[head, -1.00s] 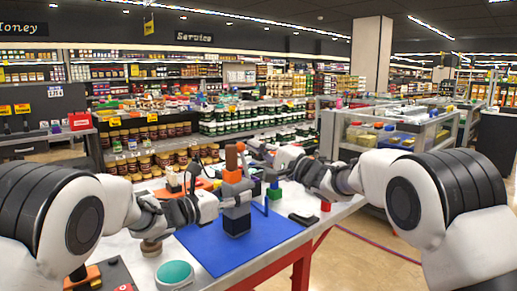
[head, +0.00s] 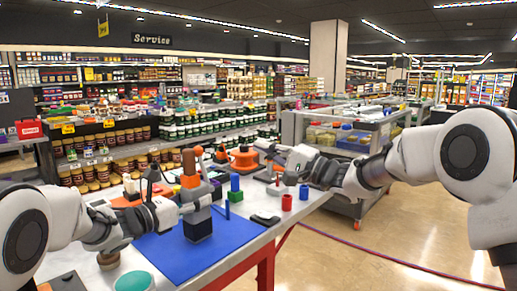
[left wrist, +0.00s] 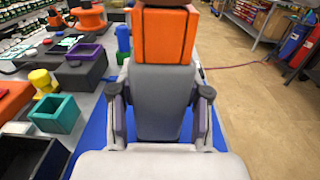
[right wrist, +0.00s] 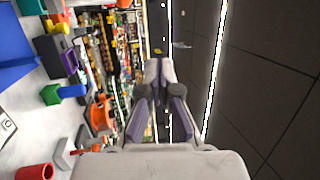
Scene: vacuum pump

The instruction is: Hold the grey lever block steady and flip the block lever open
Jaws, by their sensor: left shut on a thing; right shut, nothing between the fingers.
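The grey lever block (head: 198,225) stands upright on the blue mat (head: 232,240), with an orange part (head: 190,181) and a brown piece (head: 188,160) on top. In the left wrist view the grey block (left wrist: 161,100) sits between the fingers, below its orange part (left wrist: 166,36). My left gripper (head: 190,205) is shut on the grey block from the left. My right gripper (head: 262,147) is shut and empty, to the right of the block's top and apart from it. In the right wrist view its fingertips (right wrist: 158,72) are together. I cannot tell the lever's exact angle.
Right of the block are a green and blue block (head: 235,188), a black item (head: 265,220) and a red cylinder (head: 286,202). An orange device (head: 245,158) stands behind. A teal round item (head: 133,282) is in front. Open floor lies right of the table.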

